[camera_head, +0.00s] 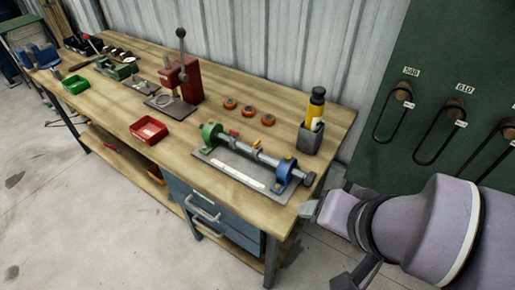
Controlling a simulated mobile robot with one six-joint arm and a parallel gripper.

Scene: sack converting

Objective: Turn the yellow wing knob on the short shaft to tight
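A shaft fixture stands near the right front of the workbench, with a grey shaft (245,152) between a green bracket (210,132) and a blue bracket (287,170). My gripper (322,235) is at lower right, beyond the bench's right end and apart from the fixture.
A yellow bottle with a black cap (316,108) stands in a grey holder behind the fixture. Orange rings (248,111), a red tray (148,130) and a red press (182,80) are on the bench (120,110). A green panel with hanging loops (430,90) is at right.

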